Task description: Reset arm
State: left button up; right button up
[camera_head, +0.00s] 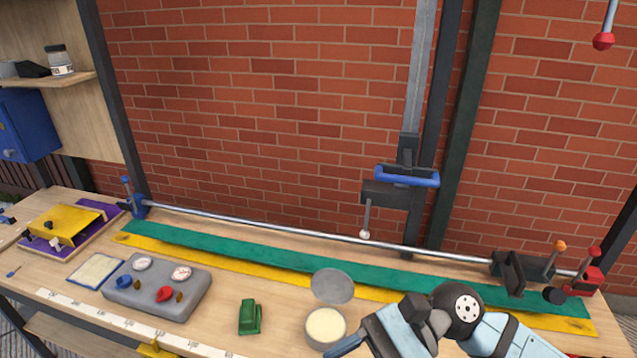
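My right arm (470,325) comes in at the bottom right, over the front of the workbench. Its light-blue and dark links are bent at a round black joint. A dark-blue tip (345,343) of it shows beside a round tin with a cream top (326,326). The fingers are cut off or hidden, so I cannot tell whether this gripper is open. My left arm and gripper are out of view. A grey upright bar with a blue handle (408,178) stands at the back, with a white-knobbed lever (365,233) below it.
The wooden bench (60,270) holds a grey control box (158,286), a green block (249,317), a grey disc (332,286) and a yellow bracket (65,225). A metal rail (300,232) crosses the back. Red and orange levers (590,270) stand at right.

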jog(key=w+r+m+t+y+p, duration=0.1)
jog(key=w+r+m+t+y, duration=0.2)
jog(key=m+t, duration=0.5)
jog(key=w+m+t+y+p, duration=0.1)
jog(key=w+m+t+y, duration=0.3)
jog(key=m, duration=0.8)
jog(key=w+d+f+m+t+h+p, duration=0.25)
jog(key=d+f+m+t+h, duration=0.25)
jog(key=m+t, duration=0.85)
jog(key=s+d+f+m+g+h, duration=0.2)
jog(key=s+d+f+m+h, duration=0.1)
jog(key=f+m, duration=0.5)
jog(key=s+d+f+m+g+h+p, duration=0.1)
jog(key=s+d+f+m+g+h, duration=0.2)
jog(key=f+m, duration=0.4)
jog(key=s+d+f+m+g+h, duration=0.3)
jog(key=f+m+h, duration=0.4)
jog(key=m, duration=0.4)
jog(key=shift+s+d+f+p, duration=0.35)
jog(key=shift+s+d+f, duration=0.5)
jog(key=shift+s, duration=0.3)
